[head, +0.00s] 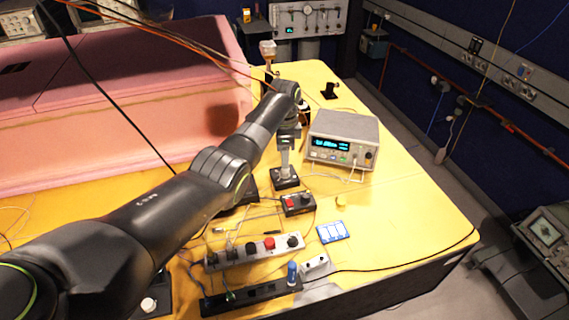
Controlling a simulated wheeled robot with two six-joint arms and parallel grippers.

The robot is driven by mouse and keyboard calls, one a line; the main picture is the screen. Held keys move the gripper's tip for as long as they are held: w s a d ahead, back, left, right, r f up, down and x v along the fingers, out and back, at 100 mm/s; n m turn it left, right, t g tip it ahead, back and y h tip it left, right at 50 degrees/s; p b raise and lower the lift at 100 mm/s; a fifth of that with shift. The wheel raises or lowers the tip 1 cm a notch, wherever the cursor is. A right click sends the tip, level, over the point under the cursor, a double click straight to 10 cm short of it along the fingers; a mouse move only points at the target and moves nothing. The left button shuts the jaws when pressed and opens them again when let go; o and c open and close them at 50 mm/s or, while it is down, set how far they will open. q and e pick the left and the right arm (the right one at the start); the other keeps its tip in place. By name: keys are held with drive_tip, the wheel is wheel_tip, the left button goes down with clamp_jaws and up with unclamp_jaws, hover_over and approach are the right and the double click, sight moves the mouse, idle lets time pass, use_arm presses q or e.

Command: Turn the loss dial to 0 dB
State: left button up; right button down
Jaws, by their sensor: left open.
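My left arm reaches in from the lower left across the table, and its wrist bends down near the table's middle. My left gripper (288,140) points down, open, above a grey post on a black base (285,179). Its fingers are small and hard to make out. I cannot tell which knob is the loss dial, and no dB scale is readable. A small dark box (298,204) with a red and a dark knob lies just in front of the base. A grey strip box (255,251) with several black and red knobs lies nearer. My right gripper is not in view.
A grey bench instrument (341,139) with a lit blue display stands right of my gripper. A blue-and-white card (333,232) and a black power strip (250,295) lie in front. Pink foam (110,110) fills the left. The yellow table (415,215) is mostly clear at right.

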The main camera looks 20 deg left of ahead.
sight(285, 173)
use_arm(q)
wheel_tip(285, 173, down, 4)
drive_tip(key=shift+f+b, duration=0.35)
drive_tip(key=shift+f, duration=0.4)
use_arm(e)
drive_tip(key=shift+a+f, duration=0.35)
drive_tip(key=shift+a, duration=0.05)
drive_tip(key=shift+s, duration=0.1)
use_arm(q)
drive_tip(key=c, duration=1)
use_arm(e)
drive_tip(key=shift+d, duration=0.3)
